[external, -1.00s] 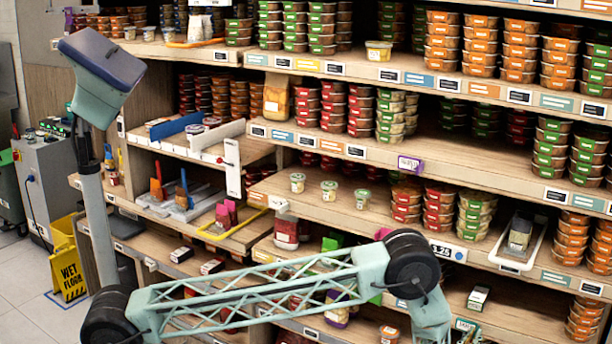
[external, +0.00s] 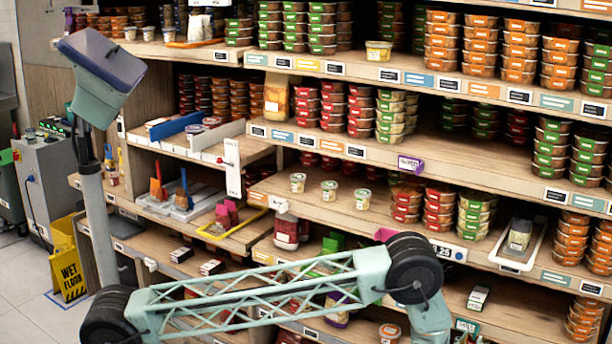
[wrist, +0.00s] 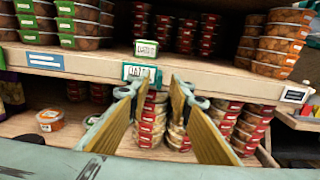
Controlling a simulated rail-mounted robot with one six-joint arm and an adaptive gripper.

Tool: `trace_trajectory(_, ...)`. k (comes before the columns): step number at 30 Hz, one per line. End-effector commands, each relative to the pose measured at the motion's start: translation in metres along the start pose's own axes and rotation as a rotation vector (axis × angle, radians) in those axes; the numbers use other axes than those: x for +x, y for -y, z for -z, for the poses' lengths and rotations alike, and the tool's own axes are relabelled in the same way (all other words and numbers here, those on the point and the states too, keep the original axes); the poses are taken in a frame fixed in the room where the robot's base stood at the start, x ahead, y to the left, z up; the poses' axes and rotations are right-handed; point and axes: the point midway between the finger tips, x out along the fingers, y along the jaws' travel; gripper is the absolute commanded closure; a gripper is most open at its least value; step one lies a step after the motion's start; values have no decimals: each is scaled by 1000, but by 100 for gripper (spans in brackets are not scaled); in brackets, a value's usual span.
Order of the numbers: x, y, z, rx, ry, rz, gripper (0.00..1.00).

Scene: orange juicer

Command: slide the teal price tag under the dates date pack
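The teal price tag (wrist: 141,74) is on the shelf's front edge in the wrist view, with a teal border and a white label. It also shows near the bottom of the external view (external: 466,325). A small white and green pack (wrist: 146,48), likely the dates pack, stands on the shelf just above it; it also shows in the external view (external: 478,297). The gripper is hidden in the external view.
Tub stacks (wrist: 272,45) stand on the same shelf, left and right of the pack. A blue label (wrist: 45,61) and a white label (wrist: 294,95) sit along its edge. Stacked tubs (wrist: 152,120) fill part of the shelf below. Bare shelf surrounds the pack.

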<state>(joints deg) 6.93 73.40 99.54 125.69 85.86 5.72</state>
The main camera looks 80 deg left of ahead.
Motion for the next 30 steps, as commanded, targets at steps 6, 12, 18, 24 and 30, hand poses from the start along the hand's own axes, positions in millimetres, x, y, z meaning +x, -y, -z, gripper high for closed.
trace_trajectory(6, -34, 1, 0, 1, 0, 2, 81)
trace_trajectory(12, -61, 1, 0, 1, -1, 2, 81)
trace_trajectory(18, -78, 0, 0, 1, 0, 1, 81)
trace_trajectory(24, -84, 0, 0, 0, 0, 1, 81)
trace_trajectory(30, -85, 0, 0, 0, 0, 0, 81)
